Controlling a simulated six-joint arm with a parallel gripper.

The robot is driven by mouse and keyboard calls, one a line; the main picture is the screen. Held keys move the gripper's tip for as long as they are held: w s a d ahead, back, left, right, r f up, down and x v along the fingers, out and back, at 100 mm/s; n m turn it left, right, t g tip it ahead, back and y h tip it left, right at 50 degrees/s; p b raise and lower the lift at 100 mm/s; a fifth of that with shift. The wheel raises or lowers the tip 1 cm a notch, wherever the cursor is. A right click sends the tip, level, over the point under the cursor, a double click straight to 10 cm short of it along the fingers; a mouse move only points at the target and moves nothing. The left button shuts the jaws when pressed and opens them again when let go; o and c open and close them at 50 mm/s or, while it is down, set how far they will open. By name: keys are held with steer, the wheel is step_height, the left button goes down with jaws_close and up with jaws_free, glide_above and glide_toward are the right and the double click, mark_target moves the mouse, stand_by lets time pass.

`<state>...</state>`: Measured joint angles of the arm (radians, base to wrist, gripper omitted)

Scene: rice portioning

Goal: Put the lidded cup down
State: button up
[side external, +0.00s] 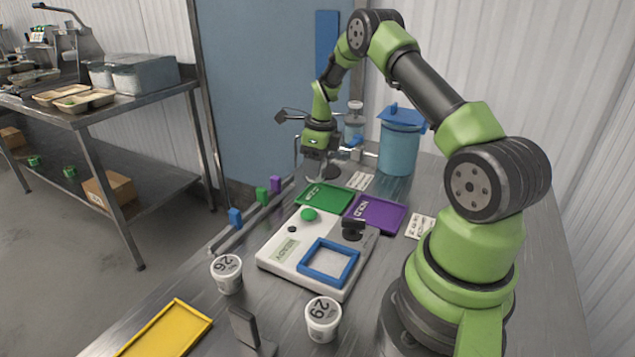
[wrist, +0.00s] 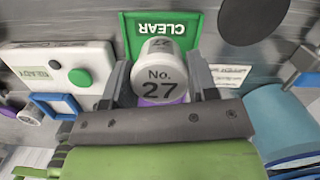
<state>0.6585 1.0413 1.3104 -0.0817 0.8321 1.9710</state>
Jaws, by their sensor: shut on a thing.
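My gripper (wrist: 157,76) is shut on a white lidded cup marked No. 27 (wrist: 160,86) in the wrist view, with one finger on each side of it. The green mat marked CLEAR (wrist: 184,24) shows beyond the cup, and a bit of purple shows below it. In the side view my gripper (side external: 322,150) is at the far end of the table, behind the green mat (side external: 325,196). I cannot make out the held cup there, nor its height above the table.
A white scale (side external: 283,248) with a blue frame (side external: 329,262) stands mid-table. A purple mat (side external: 376,214) lies beside it. Cups 26 (side external: 227,275) and 29 (side external: 323,320) stand nearer the front. A yellow tray (side external: 165,330) is front left. A blue bin (side external: 398,145) stands at the back.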

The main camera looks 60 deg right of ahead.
steer(key=shift+f, duration=2.2)
steer(key=o, duration=0.9)
steer(key=shift+f, duration=0.15)
